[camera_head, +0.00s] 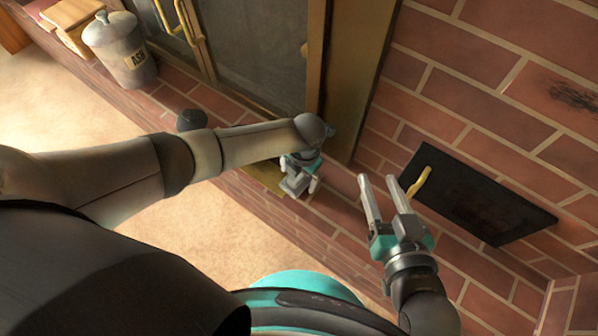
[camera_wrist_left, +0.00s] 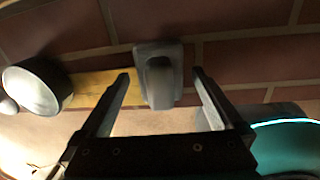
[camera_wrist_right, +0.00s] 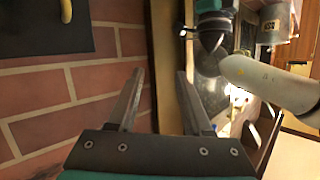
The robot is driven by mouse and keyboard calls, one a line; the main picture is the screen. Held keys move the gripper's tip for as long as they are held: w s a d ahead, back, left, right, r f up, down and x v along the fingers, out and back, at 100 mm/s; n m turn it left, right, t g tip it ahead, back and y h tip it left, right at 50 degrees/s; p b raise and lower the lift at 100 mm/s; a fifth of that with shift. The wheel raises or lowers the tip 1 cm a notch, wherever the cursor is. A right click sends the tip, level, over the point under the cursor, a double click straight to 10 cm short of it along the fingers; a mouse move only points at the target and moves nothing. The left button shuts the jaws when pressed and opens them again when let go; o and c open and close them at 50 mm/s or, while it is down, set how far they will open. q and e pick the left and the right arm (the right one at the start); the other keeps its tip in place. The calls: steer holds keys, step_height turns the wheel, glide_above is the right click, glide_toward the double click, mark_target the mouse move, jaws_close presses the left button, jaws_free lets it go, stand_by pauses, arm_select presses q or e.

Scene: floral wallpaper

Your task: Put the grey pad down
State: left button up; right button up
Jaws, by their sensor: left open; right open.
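The grey pad (camera_wrist_left: 172,58), a small block with a rounded raised part, sits at the brick ledge in the left wrist view, against a yellowish strip. My left gripper (camera_head: 301,187) is open above the ledge in the head view. Its two fingers stand on either side of the pad in the left wrist view, with gaps showing. In the head view the gripper and arm hide most of the pad, and I cannot pick it out clearly. My right gripper (camera_head: 379,180) is open and empty, in front of the brick wall.
A black panel (camera_head: 490,205) with a gold handle (camera_head: 419,188) is on the brick wall near my right gripper. A dark round object (camera_head: 190,120) and an ash canister (camera_head: 118,48) stand along the ledge (camera_head: 345,215). Brass-framed fireplace doors (camera_head: 255,50) are behind my left arm.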

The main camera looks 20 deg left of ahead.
mark_target(301, 175)
steer(key=shift+a, duration=0.15)
